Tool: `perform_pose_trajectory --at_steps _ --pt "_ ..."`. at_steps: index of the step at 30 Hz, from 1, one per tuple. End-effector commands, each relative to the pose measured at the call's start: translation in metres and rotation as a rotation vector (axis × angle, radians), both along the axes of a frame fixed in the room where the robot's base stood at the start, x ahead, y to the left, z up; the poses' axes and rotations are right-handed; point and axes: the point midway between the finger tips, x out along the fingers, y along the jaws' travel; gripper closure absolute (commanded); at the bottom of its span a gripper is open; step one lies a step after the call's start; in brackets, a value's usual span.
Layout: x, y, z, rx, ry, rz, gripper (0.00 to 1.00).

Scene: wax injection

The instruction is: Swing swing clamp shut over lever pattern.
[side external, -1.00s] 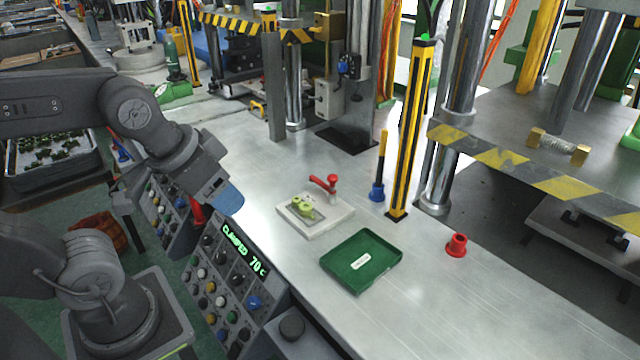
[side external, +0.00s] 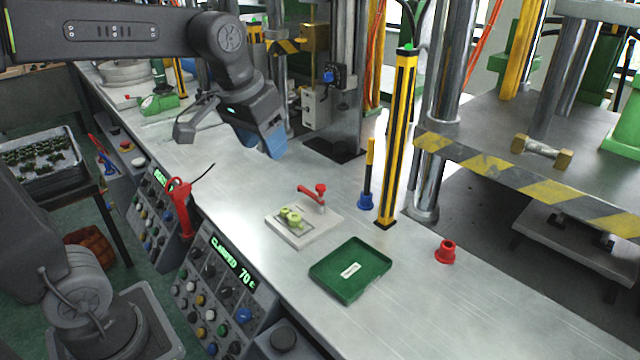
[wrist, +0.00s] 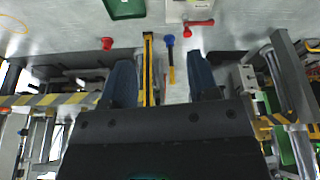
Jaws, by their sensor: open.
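The lever pattern (side external: 291,216), pale yellow-green, lies on a light fixture plate (side external: 303,237). The red swing clamp (side external: 311,193) stands at the plate's back right corner. Its arm points left along the back edge and is not over the pattern. The clamp also shows at the top of the wrist view (wrist: 199,22); the pattern is not visible there. My gripper (side external: 272,146) is above the bench, up and left of the fixture and apart from it. In the wrist view its two blue fingers (wrist: 158,62) are spread with nothing between them.
A green tray (side external: 350,287) lies in front of the fixture. A blue-based post with a yellow handle (side external: 368,175) and a yellow-black column (side external: 400,140) stand behind right. A red flanged part (side external: 446,252) sits farther right. A control panel (side external: 215,290) edges the bench.

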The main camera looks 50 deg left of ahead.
Motion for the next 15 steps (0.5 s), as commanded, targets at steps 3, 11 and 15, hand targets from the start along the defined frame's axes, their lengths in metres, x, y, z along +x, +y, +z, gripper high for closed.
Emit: perform_pose_trajectory --at_steps 3,11,15 --pt "0.050 0.015 -0.001 -0.013 0.071 0.053 0.45" --pt "0.144 0.052 -0.032 -0.040 0.207 0.163 0.45" --pt "0.178 0.069 -0.055 -0.052 0.262 0.210 0.45"
